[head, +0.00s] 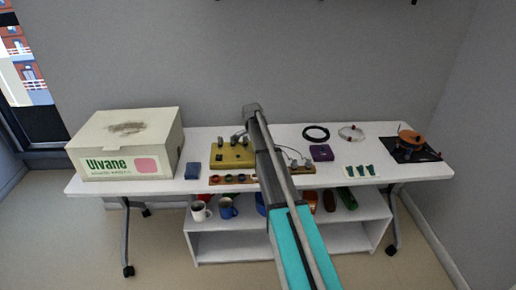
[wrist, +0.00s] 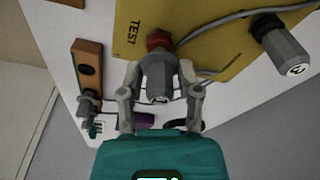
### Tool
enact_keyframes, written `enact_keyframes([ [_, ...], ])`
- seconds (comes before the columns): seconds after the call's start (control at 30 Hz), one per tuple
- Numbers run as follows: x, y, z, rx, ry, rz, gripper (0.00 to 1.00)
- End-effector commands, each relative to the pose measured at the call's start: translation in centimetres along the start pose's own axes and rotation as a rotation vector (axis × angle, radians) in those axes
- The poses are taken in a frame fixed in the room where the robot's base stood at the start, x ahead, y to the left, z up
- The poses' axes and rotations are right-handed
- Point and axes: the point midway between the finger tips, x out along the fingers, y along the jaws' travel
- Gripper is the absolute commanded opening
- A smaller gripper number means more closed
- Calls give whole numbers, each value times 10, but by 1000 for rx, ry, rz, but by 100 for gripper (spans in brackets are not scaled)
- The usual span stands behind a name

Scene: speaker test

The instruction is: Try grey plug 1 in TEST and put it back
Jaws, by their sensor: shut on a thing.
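In the wrist view my gripper (wrist: 158,78) is shut on a grey plug (wrist: 157,88), with one finger on each side of its body. The plug's far end meets a dark red socket (wrist: 158,39) beside the word TEST on the yellow board (wrist: 210,25). How deep the plug sits in it I cannot tell. A second grey plug (wrist: 283,48), marked 2, stands on the board to the right with a grey cable by it. In the head view the yellow board (head: 232,158) is on the table, partly behind my arm; my fingers are not clear there.
A large Ulvane box (head: 125,145) and a blue box (head: 192,171) stand left. A purple box (head: 321,153) and a turntable (head: 410,147) stand right.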

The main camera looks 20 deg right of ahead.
Motion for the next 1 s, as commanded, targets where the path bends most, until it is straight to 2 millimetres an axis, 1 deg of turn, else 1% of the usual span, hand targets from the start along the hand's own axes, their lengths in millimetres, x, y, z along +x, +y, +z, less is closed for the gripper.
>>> enact_keyframes([
  [0.27,4,0,1,0,0,0,12],
  [0.3,4,0,1,0,0,0,52],
  [0.47,3,0,1,0,0,0,82],
  [0.5,3,0,1,0,0,0,85],
  [0.87,3,0,0,0,0,0,85],
  [1.0,0,0,0,0,0,0,85],
])
